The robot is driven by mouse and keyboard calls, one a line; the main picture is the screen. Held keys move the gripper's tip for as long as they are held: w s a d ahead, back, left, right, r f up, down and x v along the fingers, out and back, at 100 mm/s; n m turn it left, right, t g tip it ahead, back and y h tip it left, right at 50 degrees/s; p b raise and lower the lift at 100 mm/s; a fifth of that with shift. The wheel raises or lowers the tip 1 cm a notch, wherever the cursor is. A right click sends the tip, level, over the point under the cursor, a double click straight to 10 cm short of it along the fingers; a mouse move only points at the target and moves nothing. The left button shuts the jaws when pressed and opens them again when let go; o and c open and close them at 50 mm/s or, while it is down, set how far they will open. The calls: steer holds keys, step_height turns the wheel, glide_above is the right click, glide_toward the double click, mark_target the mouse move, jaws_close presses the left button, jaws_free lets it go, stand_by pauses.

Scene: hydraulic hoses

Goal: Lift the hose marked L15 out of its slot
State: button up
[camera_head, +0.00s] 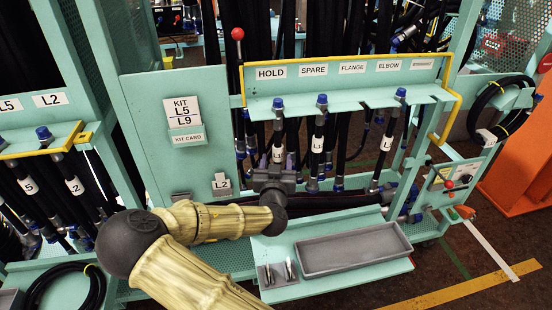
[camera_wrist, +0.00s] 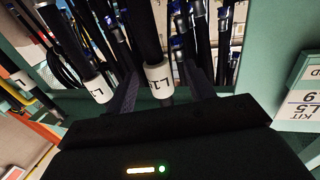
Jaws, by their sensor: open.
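Several hoses with blue caps hang in a slotted teal rail (camera_head: 340,97) under signs including HOLD, SPARE, FLANGE and ELBOW. The hose under HOLD (camera_head: 278,128) has a white tag that, in the wrist view, starts with L1 (camera_wrist: 158,75); its last character is not clear. My gripper (camera_head: 277,162) is open at this hose, below the rail. In the wrist view its dark fingers (camera_wrist: 160,72) stand on both sides of the tagged hose, with no clear grip. Another tagged hose (camera_head: 319,130) hangs to the right, beside the fingers in the wrist view (camera_wrist: 98,88). A third (camera_head: 390,138) hangs under ELBOW.
A yellow guard bar (camera_head: 440,90) edges the rail. A panel with a KIT L5 L9 card (camera_head: 184,112) stands left. A grey empty tray (camera_head: 350,250) and a small holder with metal fittings (camera_head: 278,273) sit below. More hoses hang in the left rack (camera_head: 45,148).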

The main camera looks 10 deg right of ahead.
mark_target(278, 157)
steer(key=shift+w+d+r, duration=0.1)
steer(key=shift+w+d, duration=0.1)
steer(key=shift+w, duration=0.05)
steer(key=p+x, duration=0.1)
steer(key=x, duration=0.3)
steer(key=shift+d+r+p, duration=0.1)
steer(key=shift+r+p, duration=0.05)
steer(key=shift+p, duration=0.2)
steer(key=shift+w, duration=0.15)
steer(key=c, duration=1)
jaws_close()
steer(key=shift+w+r, duration=0.1)
steer(key=shift+r, duration=0.05)
